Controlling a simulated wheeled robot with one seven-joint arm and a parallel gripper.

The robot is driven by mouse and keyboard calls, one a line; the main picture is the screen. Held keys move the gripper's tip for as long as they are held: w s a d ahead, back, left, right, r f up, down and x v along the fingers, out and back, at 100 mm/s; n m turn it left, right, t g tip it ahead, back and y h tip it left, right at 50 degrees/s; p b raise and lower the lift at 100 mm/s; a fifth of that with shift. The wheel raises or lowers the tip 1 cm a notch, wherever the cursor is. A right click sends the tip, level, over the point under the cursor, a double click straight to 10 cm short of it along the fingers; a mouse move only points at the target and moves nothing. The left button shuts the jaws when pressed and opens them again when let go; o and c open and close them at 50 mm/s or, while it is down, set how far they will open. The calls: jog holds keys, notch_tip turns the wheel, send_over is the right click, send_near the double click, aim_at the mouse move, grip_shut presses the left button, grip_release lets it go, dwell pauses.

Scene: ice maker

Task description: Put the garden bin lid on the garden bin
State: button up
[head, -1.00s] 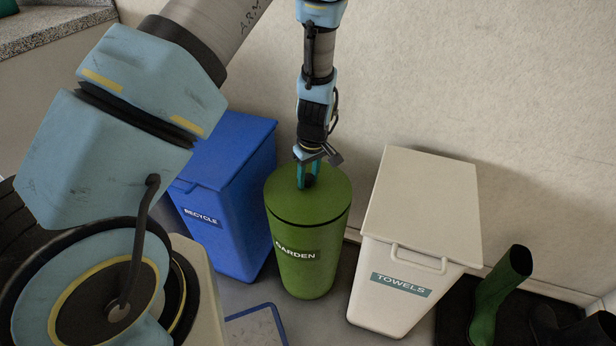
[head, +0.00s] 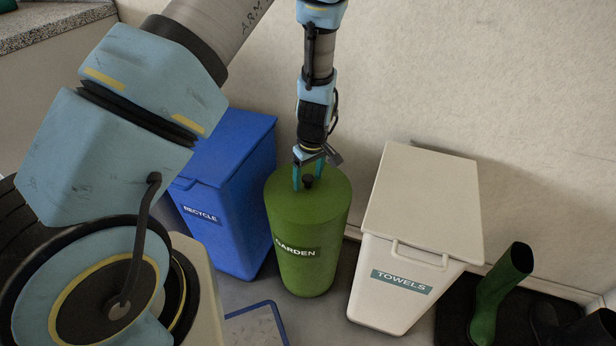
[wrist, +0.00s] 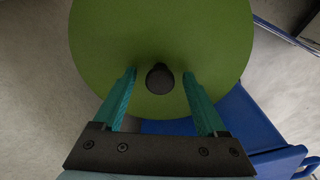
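The green garden bin (head: 300,270), labelled GARDEN, stands upright on the floor between two other bins. The round green garden bin lid (head: 330,200) sits on its top and looks level, with no visible gap at the rim. The lid also fills the upper part of the wrist view (wrist: 160,30). My gripper (wrist: 159,80) is open, with one teal finger on each side of the knob and clear space between. In the head view my gripper (head: 308,172) is just above the lid.
A blue RECYCLE bin (head: 225,190) stands close on the left, and a white TOWELS bin (head: 425,210) on the right. The wall (head: 420,80) is close behind.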

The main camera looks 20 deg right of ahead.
notch_tip(320, 180, up, 11)
jog(key=s, duration=0.1)
jog(key=shift+s+f+p, duration=0.15)
jog(key=shift+p, duration=0.2)
jog(key=shift+d, duration=0.1)
dwell(0.5)
jog(key=s+a+r+m, duration=0.1)
jog(key=a+r, duration=0.4)
jog(key=a, duration=0.5)
jog(key=s+a+r+m, duration=0.1)
jog(key=a+r, duration=0.4)
jog(key=a, duration=0.5)
jog(key=s+a+r+m, duration=0.15)
jog(key=a+r, duration=0.25)
jog(key=a, duration=0.6)
notch_tip(320, 180, up, 14)
jog(key=p, duration=1.3)
jog(key=shift+w+a+h+p, duration=0.25)
jog(key=shift+w+h+p, duration=0.05)
jog(key=shift+w+p, duration=0.15)
jog(key=shift+r, duration=0.1)
